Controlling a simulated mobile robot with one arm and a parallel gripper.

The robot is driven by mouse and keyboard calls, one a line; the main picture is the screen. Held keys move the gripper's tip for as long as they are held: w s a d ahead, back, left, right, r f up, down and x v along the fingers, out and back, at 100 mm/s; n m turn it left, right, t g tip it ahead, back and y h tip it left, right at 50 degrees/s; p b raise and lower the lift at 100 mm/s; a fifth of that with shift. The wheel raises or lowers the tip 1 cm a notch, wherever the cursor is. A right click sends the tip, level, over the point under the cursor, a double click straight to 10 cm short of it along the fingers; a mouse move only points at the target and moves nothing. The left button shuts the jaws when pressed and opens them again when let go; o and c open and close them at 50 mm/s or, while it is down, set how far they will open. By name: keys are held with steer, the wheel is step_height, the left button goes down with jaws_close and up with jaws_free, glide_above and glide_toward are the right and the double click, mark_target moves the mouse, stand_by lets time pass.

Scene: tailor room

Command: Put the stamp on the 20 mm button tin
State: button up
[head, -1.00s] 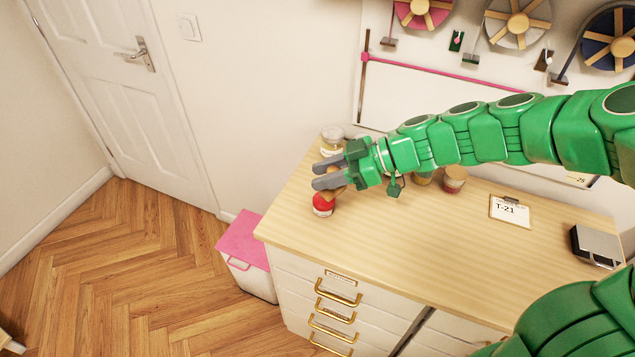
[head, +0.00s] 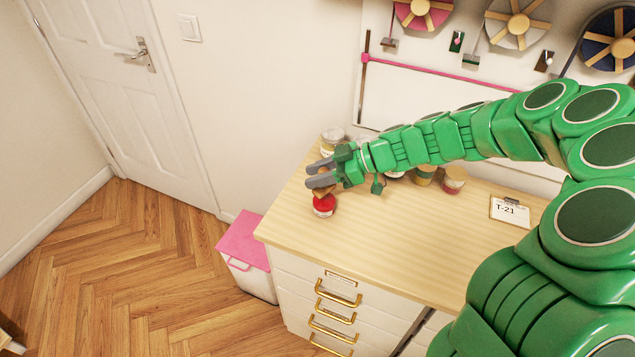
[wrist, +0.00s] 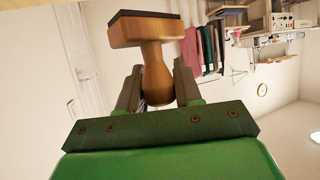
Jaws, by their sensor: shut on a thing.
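The stamp (wrist: 150,32) has a wooden handle and block with a dark face. In the head view my gripper (head: 314,174) is over the left end of the worktop, and a small brown part of the stamp (head: 321,190) shows below the fingers. It overlaps the top of a red-lidded tin (head: 324,207); whether they touch I cannot tell. The tin's label is too small to read.
A clear jar (head: 332,138) stands behind my gripper. A T-21 card (head: 510,210) lies farther right. The front of the worktop (head: 400,240) is clear. A pink-lidded bin (head: 248,240) stands on the floor.

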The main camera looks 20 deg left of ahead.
steer(key=shift+w+f, duration=0.1)
steer(key=shift+f, duration=1.5)
steer(key=shift+a, duration=0.1)
steer(key=o, duration=1)
steer(key=shift+f, duration=0.15)
steer(key=shift+o, duration=0.2)
steer(key=shift+r, duration=0.25)
steer(key=v, duration=1.2)
